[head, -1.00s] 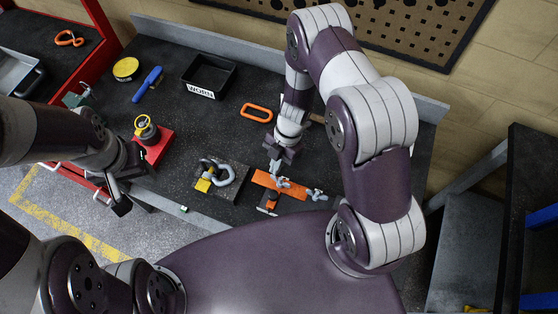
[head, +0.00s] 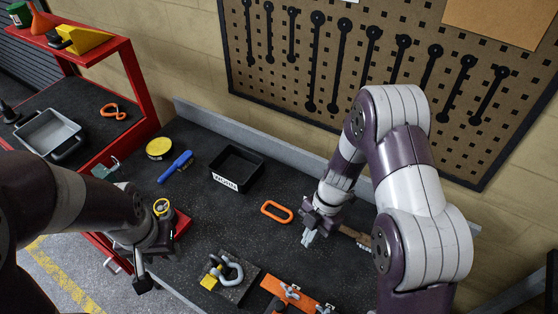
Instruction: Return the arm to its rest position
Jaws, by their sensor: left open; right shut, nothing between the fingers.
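My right gripper (head: 308,238) is shut and empty. It hangs above the dark workbench, just right of an orange ring (head: 277,211) and apart from it. Behind it, partly hidden, lies a brown strip-like item (head: 356,236). My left gripper (head: 157,270) is open and empty, low at the left by the bench's front edge, close to a red block with a yellow-ringed part (head: 162,207). An orange plate with metal clamps (head: 290,293) lies at the bottom of the view, partly cut off. A grey shackle with a yellow part (head: 229,270) sits on a dark plate left of it.
A black labelled bin (head: 238,168), a blue-handled tool (head: 176,166) and a yellow disc (head: 159,147) stand toward the back. A red trolley (head: 138,85) with a grey tray (head: 47,134) is at the left. A pegboard with wrenches (head: 350,60) hangs behind the bench.

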